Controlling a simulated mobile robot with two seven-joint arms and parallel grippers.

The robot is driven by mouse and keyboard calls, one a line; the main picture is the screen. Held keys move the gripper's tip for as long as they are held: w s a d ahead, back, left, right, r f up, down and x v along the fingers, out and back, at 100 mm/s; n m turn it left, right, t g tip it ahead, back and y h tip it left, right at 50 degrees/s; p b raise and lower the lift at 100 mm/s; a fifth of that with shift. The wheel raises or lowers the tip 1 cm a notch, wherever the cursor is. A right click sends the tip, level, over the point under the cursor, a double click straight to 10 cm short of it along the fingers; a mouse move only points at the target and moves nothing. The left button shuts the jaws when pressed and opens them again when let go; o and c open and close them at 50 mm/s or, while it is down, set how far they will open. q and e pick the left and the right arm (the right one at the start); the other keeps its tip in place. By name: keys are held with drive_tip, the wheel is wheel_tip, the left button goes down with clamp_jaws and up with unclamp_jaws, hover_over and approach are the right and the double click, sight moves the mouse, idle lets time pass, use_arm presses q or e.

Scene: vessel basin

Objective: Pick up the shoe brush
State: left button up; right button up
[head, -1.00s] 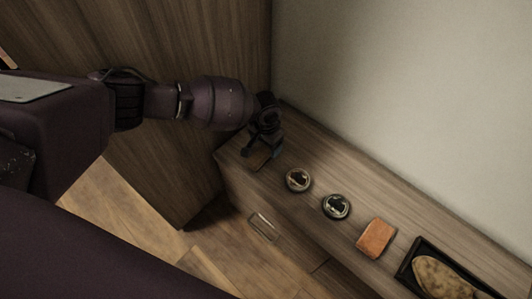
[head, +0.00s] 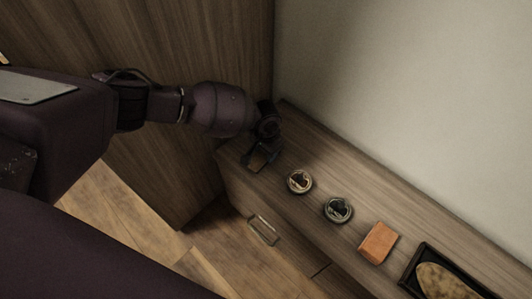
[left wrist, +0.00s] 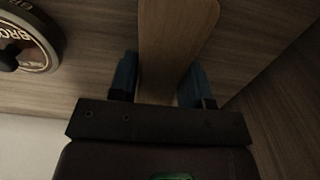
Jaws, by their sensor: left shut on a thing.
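The shoe brush (left wrist: 172,40) shows in the left wrist view as a smooth, light brown wooden piece with a rounded end. It lies between the two blue fingertips of my left gripper (left wrist: 160,78). In the head view my left gripper (head: 262,154) is at the left end of the wooden cabinet top (head: 340,160), shut on the brush. There the brush is small, dark and mostly hidden by the gripper. I cannot tell whether it is clear of the surface. My right gripper is not in view.
Two round polish tins (head: 299,181) (head: 338,210) stand to the right of the gripper. Beyond them are an orange block (head: 379,242) and a black tray (head: 408,281) holding a tan, shoe-shaped thing. A wall (head: 420,90) runs behind. A tall wooden panel (head: 180,50) stands at left.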

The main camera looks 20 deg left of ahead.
use_arm(q)
drive_tip(key=shift+r, duration=0.3)
drive_tip(key=r+p, duration=0.1)
drive_tip(key=r, duration=0.3)
drive_tip(key=shift+w+r+p, duration=0.2)
drive_tip(key=shift+r+p, duration=0.15)
drive_tip(key=shift+p, duration=0.05)
wheel_tip(320, 180, up, 15)
drive_tip(key=p, duration=0.4)
drive_tip(key=shift+s+f+p, duration=0.15)
drive_tip(key=shift+s+p, duration=0.05)
drive_tip(key=shift+p, duration=0.1)
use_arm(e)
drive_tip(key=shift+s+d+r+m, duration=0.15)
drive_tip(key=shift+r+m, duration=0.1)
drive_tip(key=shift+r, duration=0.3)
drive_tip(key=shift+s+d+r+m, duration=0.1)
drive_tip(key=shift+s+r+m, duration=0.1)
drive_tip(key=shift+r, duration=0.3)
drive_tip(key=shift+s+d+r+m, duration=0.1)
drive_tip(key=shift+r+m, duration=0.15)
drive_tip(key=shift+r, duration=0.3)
